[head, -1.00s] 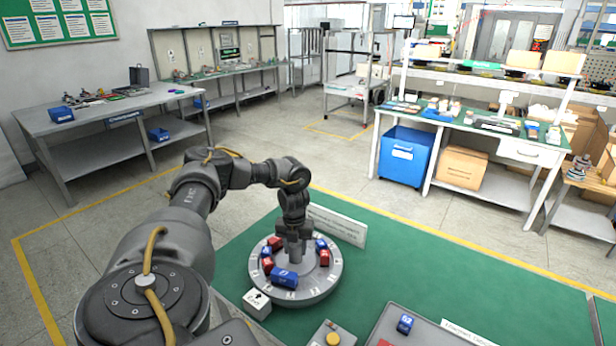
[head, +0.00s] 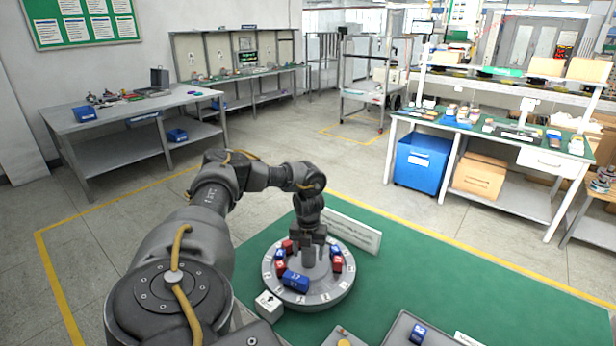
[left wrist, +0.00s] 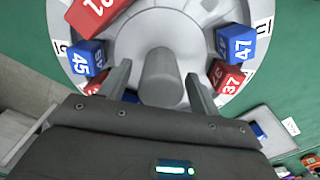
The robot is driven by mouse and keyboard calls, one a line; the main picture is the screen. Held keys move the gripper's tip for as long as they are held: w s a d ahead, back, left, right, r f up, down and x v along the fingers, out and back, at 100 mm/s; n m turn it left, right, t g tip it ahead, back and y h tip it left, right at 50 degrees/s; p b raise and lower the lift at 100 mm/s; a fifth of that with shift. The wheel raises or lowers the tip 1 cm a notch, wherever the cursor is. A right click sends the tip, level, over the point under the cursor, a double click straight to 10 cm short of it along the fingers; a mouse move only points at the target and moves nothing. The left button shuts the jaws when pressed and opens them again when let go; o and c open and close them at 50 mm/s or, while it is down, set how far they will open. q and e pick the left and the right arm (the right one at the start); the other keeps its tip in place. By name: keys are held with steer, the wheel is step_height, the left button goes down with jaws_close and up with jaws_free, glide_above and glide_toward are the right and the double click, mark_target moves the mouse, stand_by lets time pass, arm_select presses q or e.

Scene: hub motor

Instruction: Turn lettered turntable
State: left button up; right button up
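The round grey turntable (head: 333,296) lies on the green mat with letters around its rim. Red and blue numbered blocks stand on it, among them a blue block (head: 295,281) at the front and a red block (left wrist: 228,78) in the left wrist view. A grey knob (left wrist: 160,78) rises at its centre. My left gripper (head: 311,243) points down over the knob. In the left wrist view its fingers (left wrist: 157,72) stand open on either side of the knob, with visible gaps. A white block with a black arrow (head: 269,304) stands beside the rim. My right gripper is out of view.
A white sign (head: 352,235) stands behind the turntable. A grey tray (head: 398,333) with a blue block (head: 417,333) lies at the front right, near a yellow button (head: 344,343). The mat (head: 450,280) to the right is clear.

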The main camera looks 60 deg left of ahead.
arm_select(q)
steer(key=shift+r, duration=0.1)
step_height(320, 180, up, 5)
steer(key=shift+r+b, duration=0.1)
steer(key=shift+b, duration=0.45)
step_height(320, 180, up, 6)
steer(key=p, duration=0.3)
steer(key=shift+f, duration=0.25)
